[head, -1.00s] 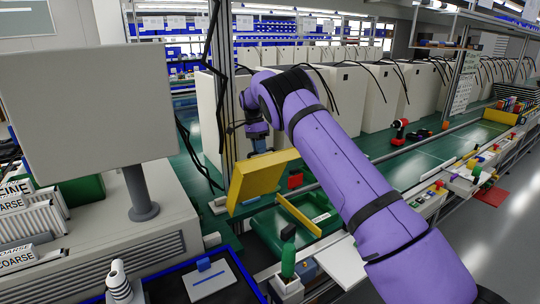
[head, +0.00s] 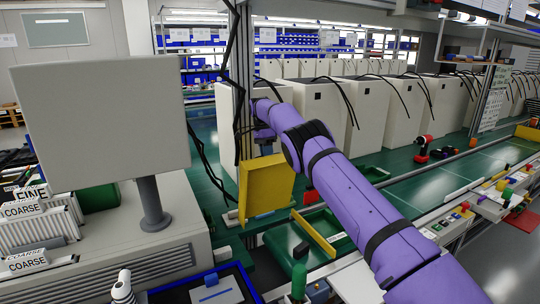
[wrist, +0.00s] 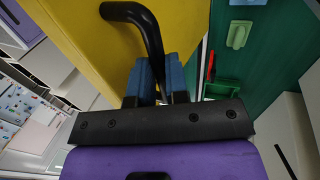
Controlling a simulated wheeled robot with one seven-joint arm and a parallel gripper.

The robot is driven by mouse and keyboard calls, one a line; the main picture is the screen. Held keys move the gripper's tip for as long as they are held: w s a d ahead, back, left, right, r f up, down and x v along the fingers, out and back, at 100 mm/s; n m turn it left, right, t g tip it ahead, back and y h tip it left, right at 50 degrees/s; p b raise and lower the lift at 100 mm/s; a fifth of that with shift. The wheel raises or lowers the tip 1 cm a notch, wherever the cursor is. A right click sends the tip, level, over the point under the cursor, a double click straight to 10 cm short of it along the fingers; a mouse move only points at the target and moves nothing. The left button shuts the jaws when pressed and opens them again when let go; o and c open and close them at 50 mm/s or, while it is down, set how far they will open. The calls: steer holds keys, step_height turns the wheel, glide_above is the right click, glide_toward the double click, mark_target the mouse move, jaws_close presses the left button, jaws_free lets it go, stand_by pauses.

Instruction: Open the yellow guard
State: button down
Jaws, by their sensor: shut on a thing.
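The yellow guard (head: 265,187) stands nearly upright, tilted a little, above the green bench in the head view. It also fills the upper left of the wrist view (wrist: 95,35). A black curved handle (wrist: 140,14) sticks out from the guard. My gripper (wrist: 160,72), with blue fingers, is shut on the handle's lower end in the wrist view. In the head view my gripper is small, just behind the guard's upper edge, and its fingertips are hidden there.
A green tray (head: 292,240) with a yellow strip (head: 314,233) lies in front of the guard. A grey monitor (head: 100,120) stands at left. A metal post (head: 243,85) rises close behind the guard. White cabinets (head: 385,112) line the bench, with a red drill (head: 423,148) nearby.

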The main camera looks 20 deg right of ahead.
steer(key=shift+w+a+f, duration=0.15)
steer(key=shift+w+f, duration=0.15)
steer(key=shift+f, duration=0.2)
steer(key=c, duration=1.1)
jaws_free()
steer(key=shift+w+f, duration=0.1)
steer(key=shift+w, duration=0.05)
steer(key=shift+r, duration=0.2)
steer(key=shift+r, duration=0.1)
